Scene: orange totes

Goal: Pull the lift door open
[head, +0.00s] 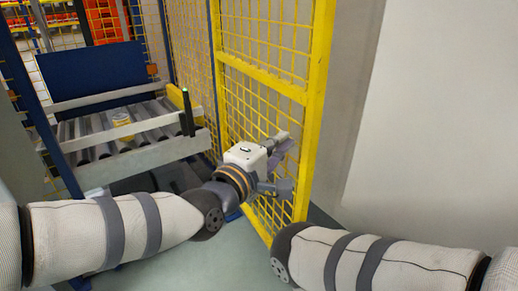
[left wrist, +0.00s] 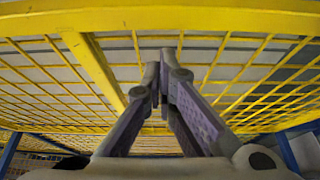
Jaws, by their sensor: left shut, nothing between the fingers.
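The lift door (head: 318,100) is a yellow-framed mesh panel standing upright in the middle of the head view. It runs from near the lift's side mesh toward me on the right. Contact with the mesh cannot be told. My right gripper is out of view.
A blue panel (head: 92,75) stands behind. A pale wall (head: 435,130) is on the right. Grey floor (head: 165,262) shows between my arms.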

